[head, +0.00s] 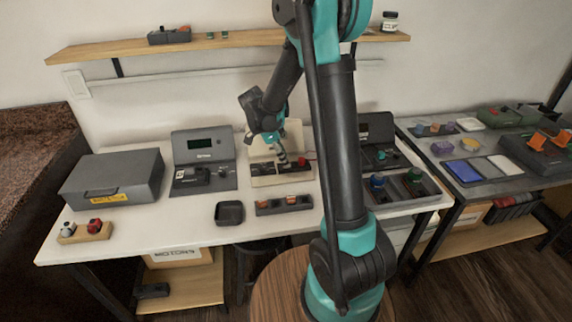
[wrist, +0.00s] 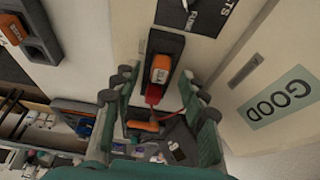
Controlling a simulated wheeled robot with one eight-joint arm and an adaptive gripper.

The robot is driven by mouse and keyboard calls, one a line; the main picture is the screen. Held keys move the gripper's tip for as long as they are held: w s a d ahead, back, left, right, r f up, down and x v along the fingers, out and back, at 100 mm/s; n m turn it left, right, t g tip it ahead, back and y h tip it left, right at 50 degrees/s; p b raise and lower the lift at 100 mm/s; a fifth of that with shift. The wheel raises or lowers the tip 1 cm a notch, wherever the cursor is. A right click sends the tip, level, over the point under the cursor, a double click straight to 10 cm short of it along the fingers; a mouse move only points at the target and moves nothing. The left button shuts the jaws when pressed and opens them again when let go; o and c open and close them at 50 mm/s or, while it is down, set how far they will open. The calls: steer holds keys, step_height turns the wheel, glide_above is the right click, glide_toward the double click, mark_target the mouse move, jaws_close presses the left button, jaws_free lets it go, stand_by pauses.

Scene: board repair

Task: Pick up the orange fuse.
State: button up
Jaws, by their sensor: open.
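An orange fuse (wrist: 161,68) with a pale top sits in a dark holder on the beige panel, in the wrist view. My gripper (wrist: 158,90) is open, its two fingers spread to the left and right, with the fuse near and slightly beyond the fingertips. I see no contact with it. In the head view my gripper (head: 282,156) hangs over the beige fuse box (head: 262,181); the fuse there is too small to make out. A dark tray (head: 271,210) on the table in front holds orange pieces, and one orange piece (wrist: 12,28) shows at the wrist view's upper left.
A red part (wrist: 153,95) lies close below the fuse. A red knob (head: 301,161) stands on the box. A grey tester (head: 205,178) is to the left, an empty black dish (head: 229,212) in front. A GOOD label (wrist: 279,97) is at the right.

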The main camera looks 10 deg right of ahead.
steer(key=shift+d+f, duration=0.15)
steer(key=shift+f, duration=0.25)
jaws_close()
steer(key=shift+r, duration=0.15)
step_height(320, 180, up, 20)
stand_by(0.5)
